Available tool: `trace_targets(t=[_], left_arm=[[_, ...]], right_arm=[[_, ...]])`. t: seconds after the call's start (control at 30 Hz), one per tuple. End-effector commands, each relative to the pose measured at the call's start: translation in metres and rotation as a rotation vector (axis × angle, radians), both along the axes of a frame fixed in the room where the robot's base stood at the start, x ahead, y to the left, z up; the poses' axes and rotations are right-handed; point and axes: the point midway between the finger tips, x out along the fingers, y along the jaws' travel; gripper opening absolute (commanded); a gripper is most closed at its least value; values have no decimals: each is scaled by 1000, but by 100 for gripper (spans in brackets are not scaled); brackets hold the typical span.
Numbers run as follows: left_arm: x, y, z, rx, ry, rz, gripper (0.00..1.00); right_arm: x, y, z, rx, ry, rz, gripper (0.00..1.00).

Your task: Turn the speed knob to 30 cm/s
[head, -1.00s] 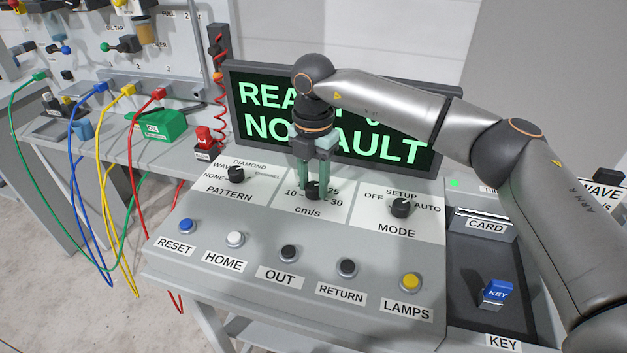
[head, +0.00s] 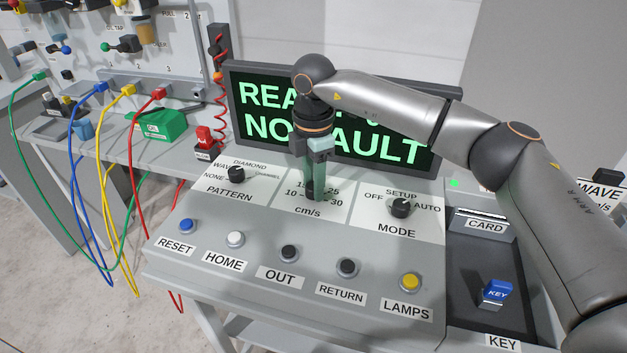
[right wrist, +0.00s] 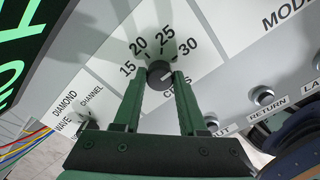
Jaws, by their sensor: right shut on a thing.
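The speed knob (right wrist: 160,73) is a small dark round knob on the cm/s dial. In the right wrist view its scale shows 15, 20, 25 and 30 around it. My right gripper (head: 314,194) points down over the dial, its two green fingers shut on the knob from both sides. In the head view the fingers hide most of the knob. I cannot tell for sure which number its pointer faces. My left gripper is not in view.
The pattern knob (head: 236,174) and the mode knob (head: 400,208) flank the dial. Several push buttons line the front, with the OUT button (head: 289,252) nearest. The display (head: 265,120) stands behind, partly hidden by my arm. A blue key (head: 497,290) sits at right.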

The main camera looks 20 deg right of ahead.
Motion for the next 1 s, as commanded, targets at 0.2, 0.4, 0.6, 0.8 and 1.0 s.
trace_targets(t=[0.2,0.4,0.6,0.8,1.0], left_arm=[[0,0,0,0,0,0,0],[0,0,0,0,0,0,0],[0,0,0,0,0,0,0],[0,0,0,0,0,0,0],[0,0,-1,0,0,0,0]], right_arm=[[1,-1,2,-2,-5,-5,0],[1,-1,2,-2,-5,-4,50],[1,-1,1,-2,-2,-2,71],[0,0,0,-1,-1,-1,71],[1,0,15,1,-4,-1,71]])
